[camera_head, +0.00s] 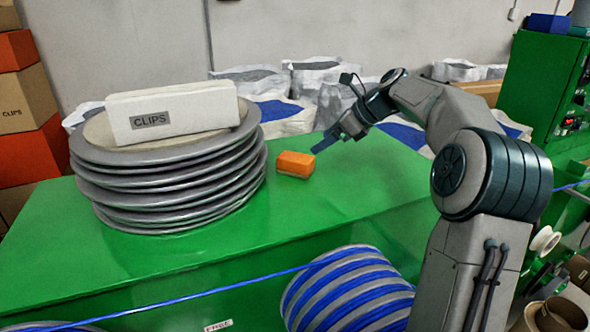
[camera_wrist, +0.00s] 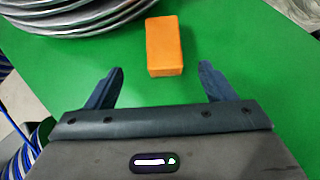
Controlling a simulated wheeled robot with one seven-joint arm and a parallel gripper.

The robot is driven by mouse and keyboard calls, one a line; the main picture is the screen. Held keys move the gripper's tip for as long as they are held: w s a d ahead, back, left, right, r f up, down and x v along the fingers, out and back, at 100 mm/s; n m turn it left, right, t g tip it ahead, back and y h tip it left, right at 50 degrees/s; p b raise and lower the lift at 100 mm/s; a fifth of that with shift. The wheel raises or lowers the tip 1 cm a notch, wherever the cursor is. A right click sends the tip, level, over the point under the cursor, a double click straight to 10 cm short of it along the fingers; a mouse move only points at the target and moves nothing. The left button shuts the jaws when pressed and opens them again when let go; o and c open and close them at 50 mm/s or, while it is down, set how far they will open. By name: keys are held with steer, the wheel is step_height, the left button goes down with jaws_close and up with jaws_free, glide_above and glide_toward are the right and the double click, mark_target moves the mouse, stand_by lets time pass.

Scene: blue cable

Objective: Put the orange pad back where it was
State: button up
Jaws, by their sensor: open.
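The orange pad (camera_head: 295,164) is a small block lying on the green bench top, just right of the stack of grey discs. In the wrist view the orange pad (camera_wrist: 164,46) lies ahead of the fingertips, roughly centred between them. My gripper (camera_head: 325,146) is right of the pad in the head view, apart from it. In the wrist view my gripper (camera_wrist: 160,72) is open, with its two blue fingers wide apart and nothing between them.
The stack of grey discs (camera_head: 170,190) carries a white CLIPS box (camera_head: 172,110). The green bench top (camera_head: 130,255) is clear in front and right of the pad. A blue cable (camera_head: 220,289) runs across the bench front, near a blue-wound reel (camera_head: 348,292). White sacks stand behind.

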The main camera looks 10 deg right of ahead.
mark_target(296, 157)
steer(key=p+x, duration=0.1)
steer(key=x, duration=0.7)
steer(key=shift+w+a, duration=0.1)
steer(key=shift+a, duration=0.05)
steer(key=x, duration=0.2)
steer(key=p+x, duration=0.1)
steer(key=x, duration=0.1)
steer(key=shift+w, duration=0.35)
steer(key=shift+w+a+f, duration=0.1)
steer(key=shift+a+f, duration=0.15)
steer(key=c, duration=1.2)
